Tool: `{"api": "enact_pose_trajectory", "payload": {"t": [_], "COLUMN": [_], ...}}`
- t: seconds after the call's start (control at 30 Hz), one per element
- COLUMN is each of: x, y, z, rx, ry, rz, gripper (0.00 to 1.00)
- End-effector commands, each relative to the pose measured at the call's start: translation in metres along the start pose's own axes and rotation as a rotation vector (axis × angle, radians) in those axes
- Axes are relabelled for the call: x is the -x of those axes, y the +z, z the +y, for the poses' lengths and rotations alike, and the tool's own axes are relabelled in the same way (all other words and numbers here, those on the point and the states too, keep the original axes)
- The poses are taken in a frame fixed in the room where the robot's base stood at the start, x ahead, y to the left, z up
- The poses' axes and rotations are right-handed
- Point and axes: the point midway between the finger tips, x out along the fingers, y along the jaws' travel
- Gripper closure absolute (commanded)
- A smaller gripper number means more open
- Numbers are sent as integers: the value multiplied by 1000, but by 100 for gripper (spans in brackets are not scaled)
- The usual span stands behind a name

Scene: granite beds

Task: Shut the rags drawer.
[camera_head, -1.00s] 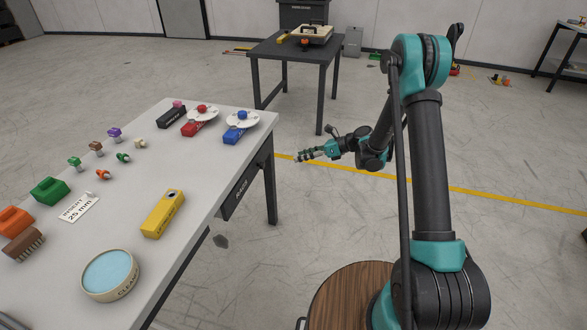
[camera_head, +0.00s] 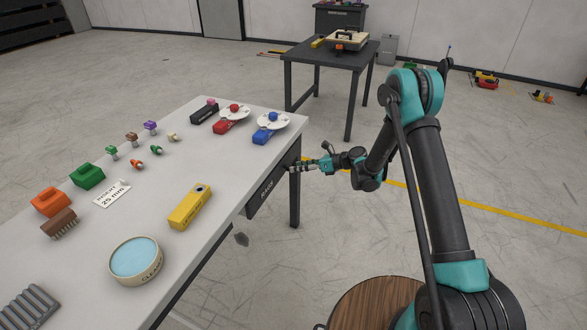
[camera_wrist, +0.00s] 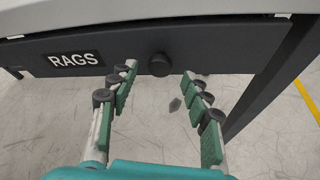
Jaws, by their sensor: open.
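The rags drawer (camera_head: 266,190) is a dark front under the right edge of the grey table. In the wrist view its face (camera_wrist: 215,48) has a white RAGS label (camera_wrist: 76,60) at left and a round black knob (camera_wrist: 159,65) near the middle. I cannot tell clearly how far the drawer stands out from the table. My gripper (camera_wrist: 160,72) is open and empty, its fingers pointing at the drawer front, one set on each side of the knob. Contact is not clear. In the head view my gripper (camera_head: 296,167) is beside the far end of the drawer.
The table (camera_head: 222,172) carries a yellow block (camera_head: 190,207), a round blue-topped tin (camera_head: 136,260), several coloured blocks and knobs. A table leg (camera_head: 295,195) stands close to my gripper. A dark table (camera_head: 330,57) stands behind.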

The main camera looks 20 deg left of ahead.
Motion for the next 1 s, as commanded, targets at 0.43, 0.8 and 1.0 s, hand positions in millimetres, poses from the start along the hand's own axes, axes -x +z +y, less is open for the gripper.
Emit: {"api": "enact_pose_trajectory", "payload": {"t": [0.43,0.8,1.0], "x": [-29,-28,-28], "y": [0,0,0], "z": [0,0,0], "rx": [1,1,1], "ry": [0,-1,0], "rz": [1,0,0], "gripper": [51,79,100]}}
